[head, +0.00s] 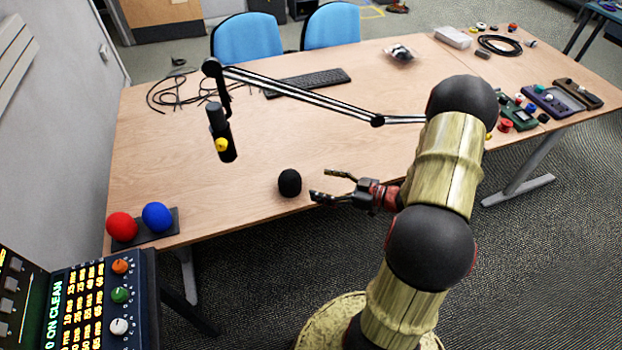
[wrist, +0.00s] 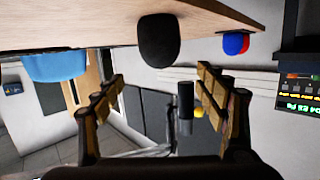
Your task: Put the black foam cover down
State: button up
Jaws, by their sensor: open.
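The black foam cover (head: 290,182) stands on the wooden table near its front edge. My gripper (head: 325,186) is open just to the right of the cover, apart from it, with its fingers toward it. In the wrist view, the cover (wrist: 158,40) is on the tabletop, which shows at the top of the turned picture. It lies outside the space between the open fingers (wrist: 160,95). A microphone (head: 222,135) with a yellow spot hangs from a boom arm over the table; it also shows in the wrist view (wrist: 185,105).
Red (head: 122,226) and blue (head: 157,216) foam covers sit on a dark tray (head: 171,231) at the table's front left. A keyboard (head: 308,82) and loose cables (head: 180,92) lie at the back. The boom arm (head: 300,93) crosses above the table. The table's middle is clear.

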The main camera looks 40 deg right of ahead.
jog(key=w+d+r+g+h, duration=0.2)
jog(key=w+d+r+h, duration=0.2)
jog(key=w+r+h, duration=0.45)
jog(key=s+a+r+m+g+h, duration=0.2)
jog(key=a+r+m+h, duration=0.15)
jog(key=r, duration=1.15)
jog(key=s+a+r+m+g+y, duration=0.1)
jog(key=s+a+r+g+y, duration=0.1)
jog(key=s+a, duration=0.9)
jog(key=s+a+r+m+g+y, duration=0.1)
jog(key=s+a+r+g+y, duration=0.1)
jog(key=s+a, duration=1)
jog(key=shift+s, duration=0.65)
